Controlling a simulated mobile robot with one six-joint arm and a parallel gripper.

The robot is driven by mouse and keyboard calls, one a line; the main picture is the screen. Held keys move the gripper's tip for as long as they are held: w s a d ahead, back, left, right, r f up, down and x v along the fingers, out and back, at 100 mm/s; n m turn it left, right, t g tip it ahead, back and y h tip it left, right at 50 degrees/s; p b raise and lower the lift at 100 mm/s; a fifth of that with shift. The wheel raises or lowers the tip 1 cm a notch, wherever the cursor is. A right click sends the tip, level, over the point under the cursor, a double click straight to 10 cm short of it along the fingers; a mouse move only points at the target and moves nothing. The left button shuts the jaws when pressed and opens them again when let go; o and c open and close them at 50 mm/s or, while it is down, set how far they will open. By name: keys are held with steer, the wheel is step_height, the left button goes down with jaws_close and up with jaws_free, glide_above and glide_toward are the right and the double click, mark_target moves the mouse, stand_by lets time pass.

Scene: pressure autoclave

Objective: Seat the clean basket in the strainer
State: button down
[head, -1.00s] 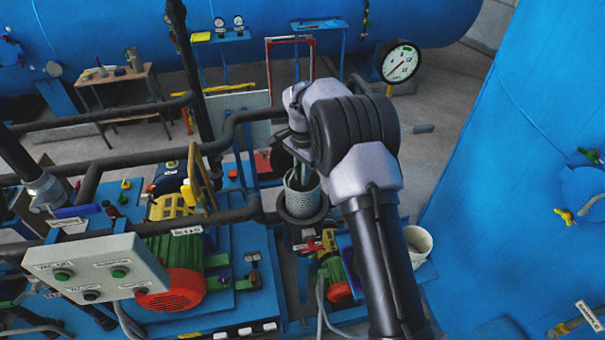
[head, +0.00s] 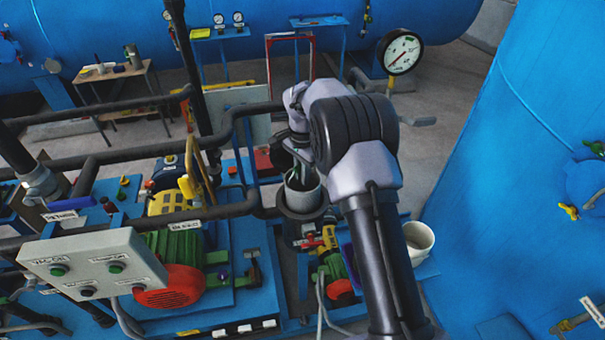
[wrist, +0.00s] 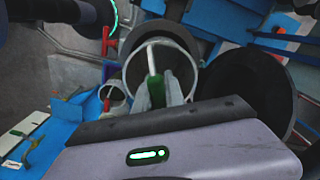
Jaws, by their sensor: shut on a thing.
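The basket (head: 303,198) is a grey, open-topped cylinder. In the head view it stands upright at the mouth of the dark strainer body (head: 301,228), its upper part above the dark rim. My gripper (head: 299,160) is over the basket, partly hidden by my arm. In the wrist view my gripper (wrist: 163,92) is shut on the basket's handle, a thin bar with a white and green part across the opening. The basket's round rim (wrist: 190,50) shows around the fingers. How deep the basket sits in the strainer is hidden.
A large black disc (wrist: 245,85) lies close to the right of the basket in the wrist view. A white bucket (head: 417,240) stands right of the strainer. A yellow valve (head: 328,240), pipes and a control box (head: 92,268) crowd the front and left.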

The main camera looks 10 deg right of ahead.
steer(key=shift+f+b, duration=5.15)
steer(key=shift+f, duration=1.45)
steer(key=c, duration=1.3)
jaws_free()
step_height(320, 180, up, 17)
steer(key=shift+r+p, duration=0.2)
steer(key=shift+p, duration=0.75)
